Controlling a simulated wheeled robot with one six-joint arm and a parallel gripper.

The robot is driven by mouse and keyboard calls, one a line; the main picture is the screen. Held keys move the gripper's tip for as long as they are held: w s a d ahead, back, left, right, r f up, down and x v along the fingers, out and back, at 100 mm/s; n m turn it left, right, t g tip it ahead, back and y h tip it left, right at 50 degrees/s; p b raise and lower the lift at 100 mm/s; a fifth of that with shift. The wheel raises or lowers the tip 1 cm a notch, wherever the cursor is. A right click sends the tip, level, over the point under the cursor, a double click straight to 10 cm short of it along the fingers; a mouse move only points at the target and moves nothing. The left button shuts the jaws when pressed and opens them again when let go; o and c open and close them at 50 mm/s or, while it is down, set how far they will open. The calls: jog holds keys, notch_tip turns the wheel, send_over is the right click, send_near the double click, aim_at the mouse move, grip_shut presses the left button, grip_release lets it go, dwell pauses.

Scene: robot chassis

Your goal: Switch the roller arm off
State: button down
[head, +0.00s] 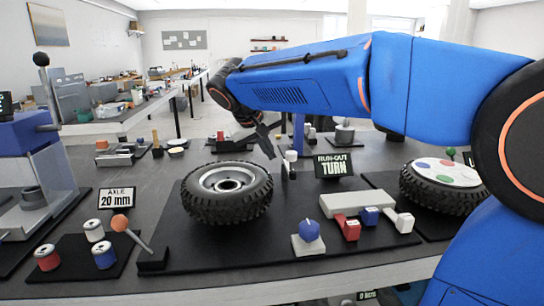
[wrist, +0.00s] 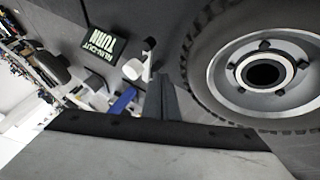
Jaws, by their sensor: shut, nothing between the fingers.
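A small post with a white roller-like top (head: 291,156) stands just behind the wheel (head: 228,192), near the sign reading RUN-OUT TURN (head: 333,165). I cannot tell for sure that it is the roller arm. A lever with an orange ball (head: 120,223) leans left from a black base in front of the wheel. My gripper (head: 268,148) is shut and empty, above and behind the wheel, left of the white-topped post. In the wrist view its dark fingers (wrist: 166,98) point up beside the tyre (wrist: 205,85), with a white piece (wrist: 133,68) to their left.
A grey block (head: 345,203) with red, blue and white pieces stands front right of the wheel. A blue ball (head: 309,230) sits on a white base beside it. A second wheel (head: 440,185) lies at right; cans (head: 104,255) stand at left.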

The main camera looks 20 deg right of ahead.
jog(key=v, duration=0.8)
jog(key=shift+s, duration=0.2)
jog(key=shift+a, duration=0.1)
